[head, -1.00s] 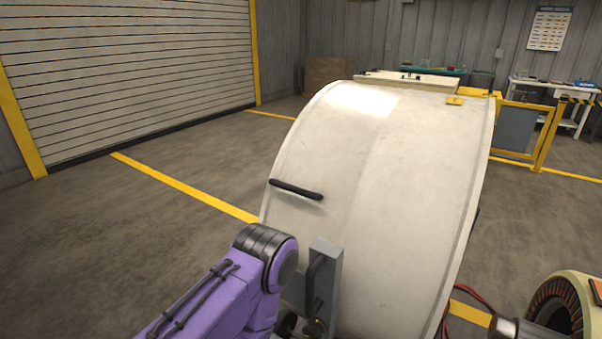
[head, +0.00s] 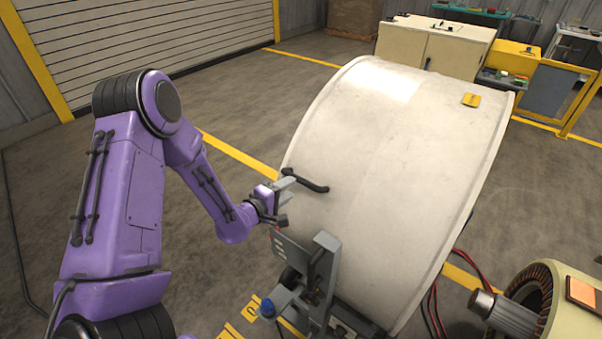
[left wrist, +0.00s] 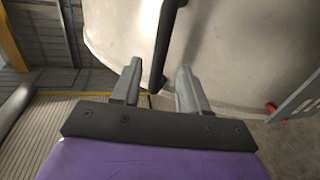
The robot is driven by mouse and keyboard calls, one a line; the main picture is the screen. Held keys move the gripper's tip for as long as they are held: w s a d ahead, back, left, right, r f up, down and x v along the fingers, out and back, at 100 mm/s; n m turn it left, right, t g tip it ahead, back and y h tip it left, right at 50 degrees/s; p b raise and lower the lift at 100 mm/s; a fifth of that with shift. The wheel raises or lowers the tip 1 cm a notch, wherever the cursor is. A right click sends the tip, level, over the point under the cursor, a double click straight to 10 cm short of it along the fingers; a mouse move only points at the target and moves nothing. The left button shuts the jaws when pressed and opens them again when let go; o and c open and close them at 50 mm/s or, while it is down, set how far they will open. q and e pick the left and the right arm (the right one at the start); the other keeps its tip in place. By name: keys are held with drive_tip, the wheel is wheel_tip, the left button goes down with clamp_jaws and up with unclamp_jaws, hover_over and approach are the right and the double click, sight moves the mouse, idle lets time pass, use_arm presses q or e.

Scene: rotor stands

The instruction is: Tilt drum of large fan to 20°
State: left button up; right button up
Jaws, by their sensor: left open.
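The large fan's drum (head: 400,170) is a big off-white cylinder that fills the middle of the head view, leaning to the right. A black bar handle (head: 308,181) sticks out from its left side. My left gripper (head: 286,190) is at the near end of this handle with its fingers open. In the left wrist view the handle (left wrist: 163,45) comes down between and just beyond the two open fingertips (left wrist: 156,78), and the drum surface (left wrist: 225,45) lies behind. I cannot tell whether the fingers touch the handle. My right gripper is not in view.
A grey bracket (head: 322,275) stands at the drum's lower left, close below my left gripper. A motor with copper windings (head: 540,300) is at the lower right. Cream cabinets (head: 435,48) and a yellow gate (head: 560,95) stand behind. The floor at left is clear.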

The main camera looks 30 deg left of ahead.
sight(301, 178)
use_arm(q)
drive_tip(key=p+x, duration=0.1)
drive_tip(key=x, duration=0.6)
drive_tip(key=shift+w+d, duration=0.1)
